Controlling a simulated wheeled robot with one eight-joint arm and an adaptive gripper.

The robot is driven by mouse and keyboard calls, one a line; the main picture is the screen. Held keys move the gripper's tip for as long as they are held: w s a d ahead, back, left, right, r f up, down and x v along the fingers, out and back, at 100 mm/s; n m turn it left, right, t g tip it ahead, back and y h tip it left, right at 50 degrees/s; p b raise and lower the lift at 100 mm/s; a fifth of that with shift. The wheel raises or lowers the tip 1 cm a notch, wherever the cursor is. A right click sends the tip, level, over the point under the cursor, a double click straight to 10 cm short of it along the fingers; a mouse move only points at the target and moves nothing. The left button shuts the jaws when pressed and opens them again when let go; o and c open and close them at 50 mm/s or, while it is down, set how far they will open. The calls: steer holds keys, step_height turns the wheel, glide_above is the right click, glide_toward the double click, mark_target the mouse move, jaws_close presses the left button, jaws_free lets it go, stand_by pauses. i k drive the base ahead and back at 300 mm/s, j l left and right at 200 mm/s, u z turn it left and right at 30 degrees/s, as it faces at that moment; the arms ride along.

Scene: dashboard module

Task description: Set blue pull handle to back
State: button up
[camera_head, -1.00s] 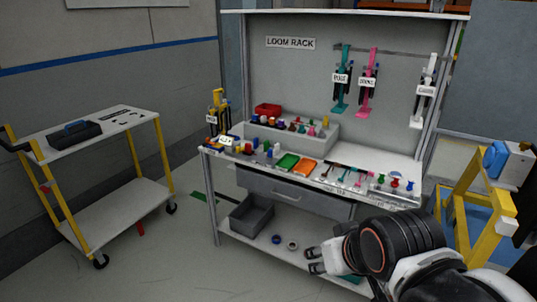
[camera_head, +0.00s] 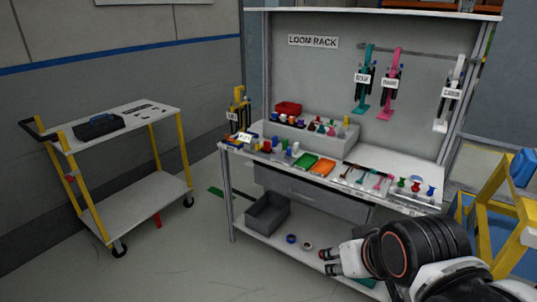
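No part is clearly readable as a blue pull handle. A black case (camera_head: 99,126) with a blue part on its top sits on the cart at left. A blue block (camera_head: 523,167) shows at the right edge, above a yellow frame, partly cut off. I cannot tell whether either is the handle or how it is set. My gripper (camera_head: 327,262) is at lower right, in front of the bench's lower shelf, far from both. Its small fingers look apart, with nothing seen between them.
The bench (camera_head: 235,150) with small coloured parts and trays fills the middle. Tools hang on its back panel. A grey bin (camera_head: 267,214) stands on its lower shelf. The white cart (camera_head: 150,200) with yellow posts is at left.

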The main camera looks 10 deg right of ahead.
mark_target(288, 156)
steer(key=i+j+z, duration=0.1)
steer(key=i, duration=0.35)
steer(key=i+j, duration=0.15)
steer(key=i, duration=0.35)
steer(key=z, duration=0.05)
